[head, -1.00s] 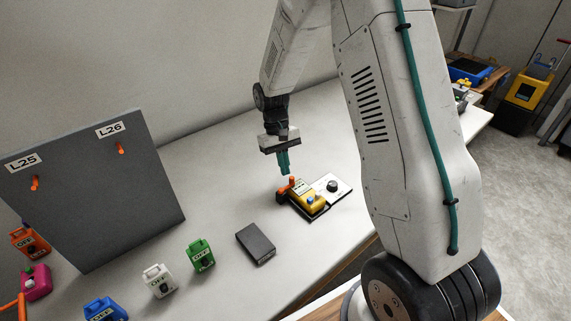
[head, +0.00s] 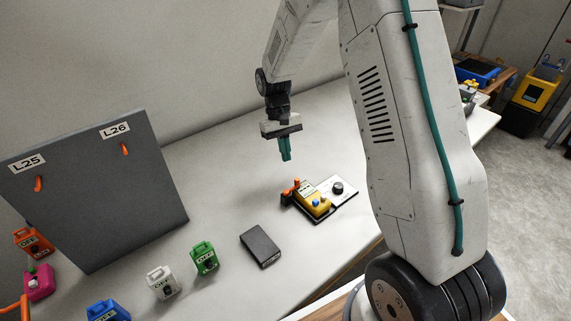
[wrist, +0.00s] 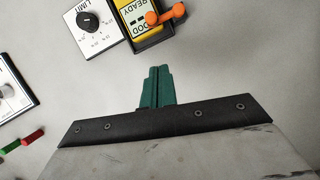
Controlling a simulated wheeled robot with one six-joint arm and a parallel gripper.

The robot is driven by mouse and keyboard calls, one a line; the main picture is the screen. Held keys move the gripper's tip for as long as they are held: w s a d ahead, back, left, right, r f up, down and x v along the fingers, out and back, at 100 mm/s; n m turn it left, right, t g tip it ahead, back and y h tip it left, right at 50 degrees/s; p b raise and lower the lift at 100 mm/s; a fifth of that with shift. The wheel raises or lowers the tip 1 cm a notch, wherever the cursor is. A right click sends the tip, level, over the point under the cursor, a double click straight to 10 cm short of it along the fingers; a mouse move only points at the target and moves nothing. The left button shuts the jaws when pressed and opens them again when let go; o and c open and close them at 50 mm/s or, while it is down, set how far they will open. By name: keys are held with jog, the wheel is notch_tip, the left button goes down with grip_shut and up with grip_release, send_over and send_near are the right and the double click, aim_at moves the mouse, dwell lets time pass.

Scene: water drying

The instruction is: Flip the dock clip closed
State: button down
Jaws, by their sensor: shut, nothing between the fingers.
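The dock (head: 335,205) lies on the bench right of centre in the head view, with a yellow device (head: 312,199) seated on it. The orange dock clip (head: 291,188) is at the dock's left end. In the wrist view the clip (wrist: 166,14) shows at the top, an orange bar with a rounded end beside the yellow device (wrist: 128,15). My gripper (head: 286,155) hangs above and slightly left of the clip, apart from it. Its green fingers (wrist: 157,88) are together and empty, pointing down. I cannot tell whether the clip touches the device.
A dark grey box (head: 260,246) lies left of the dock. Green (head: 204,258), white (head: 162,283) and blue (head: 107,310) devices stand farther left. A grey panel (head: 90,190) with orange hooks stands at the left. The bench behind the dock is clear.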

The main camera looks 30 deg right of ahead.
jog(key=v, duration=0.7)
jog(key=shift+r, duration=0.25)
jog(key=shift+a, duration=0.1)
jog(key=s+a+r+t, duration=0.1)
jog(key=s+r, duration=0.4)
jog(key=s, duration=0.6)
jog(key=s+a+r+t, duration=0.1)
jog(key=s+r, duration=0.4)
jog(key=s, duration=0.6)
jog(key=s+a+r+t, duration=0.1)
jog(key=s+r+t, duration=0.2)
jog(key=s, duration=0.9)
jog(key=shift+a+r+t, duration=0.3)
jog(key=shift+a+r, duration=0.1)
jog(key=shift+r, duration=1.1)
